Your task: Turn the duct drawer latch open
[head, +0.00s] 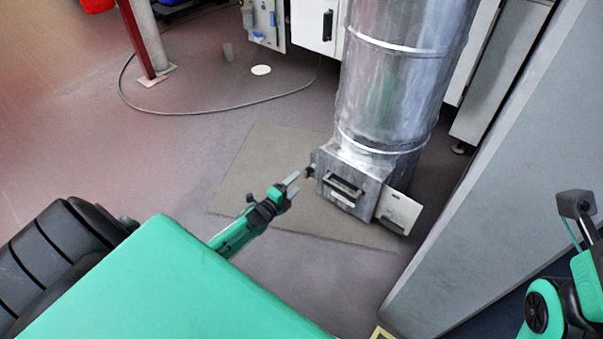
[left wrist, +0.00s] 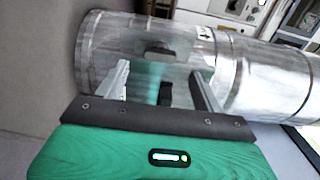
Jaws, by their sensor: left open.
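A shiny metal duct (head: 400,80) comes down to a grey drawer box (head: 352,180) at floor level. The box front has a dark recessed handle (head: 343,187). A small dark latch knob (head: 310,170) sticks out at its upper left corner. My left gripper (head: 292,184) is open and empty, just left of the box and close to the latch, apparently not touching it. In the left wrist view the two fingers (left wrist: 163,85) stand apart in front of shiny metal, with a dark fitting (left wrist: 160,50) beyond the gap; I cannot tell which fitting it is. My right gripper does not show.
A light plate (head: 398,211) stands out at the box's right side. A flat mat (head: 245,180) lies under the box. A grey wall panel (head: 500,150) rises at the right. A cable (head: 200,112) and a red post (head: 135,40) are at the back left. Floor at left is clear.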

